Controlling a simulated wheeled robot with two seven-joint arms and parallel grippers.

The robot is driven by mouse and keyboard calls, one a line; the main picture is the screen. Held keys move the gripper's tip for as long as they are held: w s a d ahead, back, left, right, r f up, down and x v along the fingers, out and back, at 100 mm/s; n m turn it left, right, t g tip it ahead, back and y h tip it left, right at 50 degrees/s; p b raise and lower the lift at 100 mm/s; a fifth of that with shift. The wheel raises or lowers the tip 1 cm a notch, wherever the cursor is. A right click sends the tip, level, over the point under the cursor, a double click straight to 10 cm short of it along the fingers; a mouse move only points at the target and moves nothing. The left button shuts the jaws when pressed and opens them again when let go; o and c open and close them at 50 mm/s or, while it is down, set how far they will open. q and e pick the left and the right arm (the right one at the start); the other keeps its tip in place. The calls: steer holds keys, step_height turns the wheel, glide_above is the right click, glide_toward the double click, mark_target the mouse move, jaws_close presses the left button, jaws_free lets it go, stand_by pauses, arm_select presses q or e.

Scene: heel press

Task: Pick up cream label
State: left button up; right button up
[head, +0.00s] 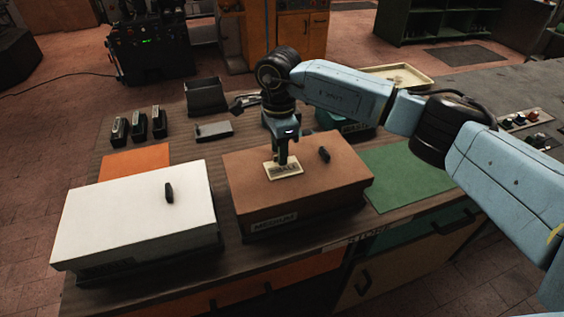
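The cream label (275,172) is a small pale plate with dark lettering, partly covered by my gripper. It is at the top of the brown box (330,190), which is marked MEDIUM on its front. My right gripper (283,162) points straight down with its fingertips at the label. The fingers look close together, but I cannot tell whether they grip the label or only touch it. I also cannot tell whether the label lies flat on the lid or is slightly above it. My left gripper is not in view.
A white box (135,220) with a dark knob stands at the left. The brown lid has a dark knob (324,154) right of the label. Several small dark blocks (139,126) and a black holder (206,96) stand behind. A green mat (405,175) lies bare at right.

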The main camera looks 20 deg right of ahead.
steer(key=shift+f, duration=0.3)
jaws_close()
